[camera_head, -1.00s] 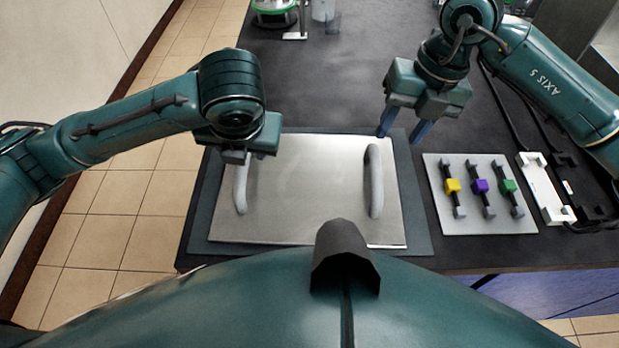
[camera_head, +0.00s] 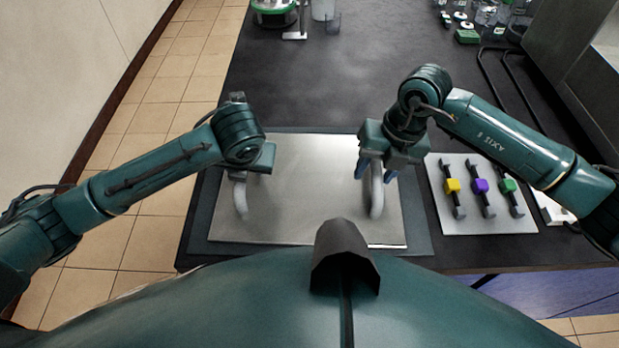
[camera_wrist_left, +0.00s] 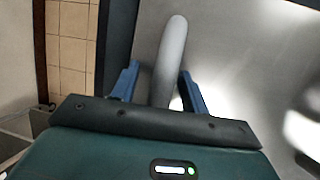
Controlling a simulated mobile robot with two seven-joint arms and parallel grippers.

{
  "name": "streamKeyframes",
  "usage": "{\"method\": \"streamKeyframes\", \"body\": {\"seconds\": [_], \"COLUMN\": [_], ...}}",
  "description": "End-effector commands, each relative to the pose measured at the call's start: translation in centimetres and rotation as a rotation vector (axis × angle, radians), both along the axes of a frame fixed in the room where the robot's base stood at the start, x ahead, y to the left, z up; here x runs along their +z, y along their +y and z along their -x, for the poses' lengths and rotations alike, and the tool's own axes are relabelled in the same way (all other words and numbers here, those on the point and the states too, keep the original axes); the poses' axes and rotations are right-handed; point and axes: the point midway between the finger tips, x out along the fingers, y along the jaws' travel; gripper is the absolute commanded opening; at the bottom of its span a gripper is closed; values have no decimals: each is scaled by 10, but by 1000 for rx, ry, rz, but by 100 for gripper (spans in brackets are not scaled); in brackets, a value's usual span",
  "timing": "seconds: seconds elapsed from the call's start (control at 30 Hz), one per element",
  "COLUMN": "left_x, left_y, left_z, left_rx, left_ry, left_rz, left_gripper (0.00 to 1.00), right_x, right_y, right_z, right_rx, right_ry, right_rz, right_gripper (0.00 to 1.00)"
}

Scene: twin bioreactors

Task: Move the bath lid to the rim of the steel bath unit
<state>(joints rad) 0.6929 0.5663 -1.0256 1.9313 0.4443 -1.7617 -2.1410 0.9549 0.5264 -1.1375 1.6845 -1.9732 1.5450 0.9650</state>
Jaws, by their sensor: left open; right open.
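The bath lid (camera_head: 305,195) is a flat steel plate with two light grey upright handles, lying on a dark mat (camera_head: 422,240) at the table's front. My left gripper (camera_head: 240,178) is at the lid's left handle (camera_head: 240,202). In the left wrist view its blue fingers (camera_wrist_left: 158,88) are open on either side of that handle (camera_wrist_left: 170,55). My right gripper (camera_head: 379,168) is open at the right handle (camera_head: 377,200), its fingers on both sides of the handle's far part. Contact cannot be told. I cannot identify the steel bath unit in these frames.
A pale plate (camera_head: 468,215) with yellow, purple and green blocks on dark bars lies right of the mat. A white holder (camera_head: 553,208) is beyond it, partly behind my right arm. Glassware and green-capped items stand at the far right. The middle of the dark table (camera_head: 340,90) is clear.

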Motion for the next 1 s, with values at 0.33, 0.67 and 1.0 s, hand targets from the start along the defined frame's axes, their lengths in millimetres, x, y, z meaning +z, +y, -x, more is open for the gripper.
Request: {"method": "streamKeyframes", "body": {"seconds": [0.33, 0.67, 1.0], "left_x": [0, 0, 1], "left_y": [0, 0, 0], "left_z": [0, 0, 0], "left_rx": [0, 0, 1], "left_ry": [0, 0, 0], "left_rz": [1, 1, 1], "left_gripper": [34, 7, 0], "right_x": [0, 0, 0], "right_y": [0, 0, 0], "right_z": [0, 0, 0], "right_rx": [0, -1, -1], "right_ry": [1, 0, 0], "right_rz": [0, 0, 0], "right_gripper": [32, 5, 0]}}
